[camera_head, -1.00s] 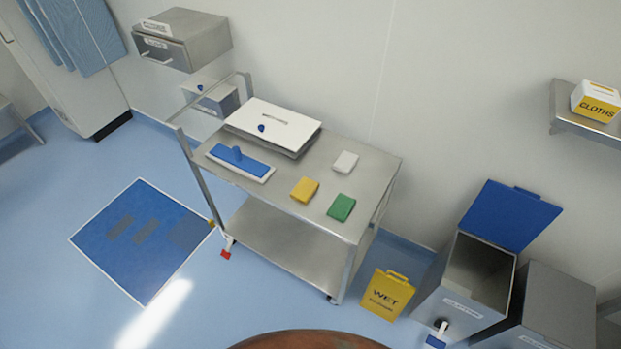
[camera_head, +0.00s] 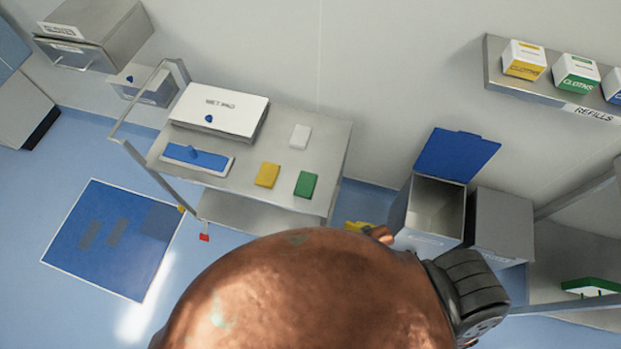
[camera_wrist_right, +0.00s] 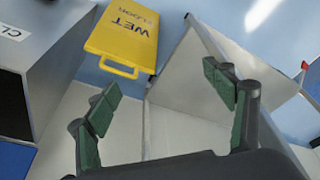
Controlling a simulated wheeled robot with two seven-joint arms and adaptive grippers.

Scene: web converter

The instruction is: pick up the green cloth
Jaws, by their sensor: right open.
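The green cloth (camera_head: 305,184) lies flat on the steel cart's top (camera_head: 240,180), near its front right corner, in the head view. A yellow cloth (camera_head: 267,174) lies left of it and a white cloth (camera_head: 300,136) lies behind it. My right gripper (camera_wrist_right: 160,82) shows in the right wrist view with its two green-padded fingers spread apart and nothing between them. The green cloth is not seen in the wrist view. My copper-coloured arm hides the lower middle of the head view. My left gripper is not in view.
A blue flat mop head (camera_head: 197,159) and a white-lidded box (camera_head: 217,108) stand on the cart's left half. An open bin (camera_head: 436,205) with a blue lid stands right of the cart. A yellow wet-floor sign (camera_wrist_right: 124,36) shows in the wrist view. A shelf with cloth boxes (camera_head: 578,74) hangs at right.

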